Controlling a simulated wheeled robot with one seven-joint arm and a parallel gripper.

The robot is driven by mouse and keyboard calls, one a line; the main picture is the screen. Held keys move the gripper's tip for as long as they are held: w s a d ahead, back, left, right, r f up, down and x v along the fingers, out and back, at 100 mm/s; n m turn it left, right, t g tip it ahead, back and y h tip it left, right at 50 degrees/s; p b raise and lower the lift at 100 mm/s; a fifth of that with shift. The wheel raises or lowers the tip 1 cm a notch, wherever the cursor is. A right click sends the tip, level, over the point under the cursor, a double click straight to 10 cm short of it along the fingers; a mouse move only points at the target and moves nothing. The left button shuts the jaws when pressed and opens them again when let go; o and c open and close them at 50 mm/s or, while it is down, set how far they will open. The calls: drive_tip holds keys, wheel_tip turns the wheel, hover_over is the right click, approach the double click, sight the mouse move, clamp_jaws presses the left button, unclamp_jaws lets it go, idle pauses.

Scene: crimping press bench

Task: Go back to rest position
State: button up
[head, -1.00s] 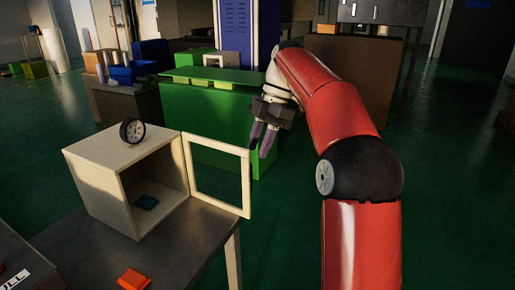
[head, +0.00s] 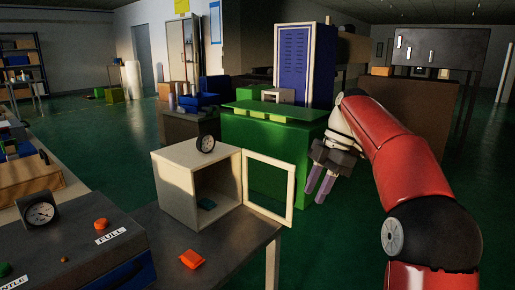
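My gripper (head: 319,184) hangs at the end of my red arm, to the right of the cream box (head: 186,200) and beyond its open door frame (head: 268,188). Its two purple fingers point down and stand apart with nothing between them. It touches nothing that I can see. The box stands on a dark table, its door swung open to the right. A dark teal piece (head: 207,204) lies inside the box.
An orange block (head: 192,259) lies on the dark table (head: 235,245) in front of the box. A press console (head: 75,245) with a gauge (head: 39,212) and a red button stands at left. A green bench (head: 265,150) stands behind the box. Green floor lies open at far left.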

drive_tip(key=s+a+f+m+t+h, duration=0.2)
drive_tip(key=s+m+t+h, duration=0.15)
drive_tip(key=s+m, duration=1)
drive_tip(key=s+d+f+m+t, duration=0.3)
drive_tip(key=s+f+m, duration=0.6)
drive_tip(key=s, duration=0.5)
drive_tip(key=shift+s+d+f+t, duration=0.15)
drive_tip(key=shift+s+f+t, duration=0.15)
drive_tip(key=shift+f, duration=0.45)
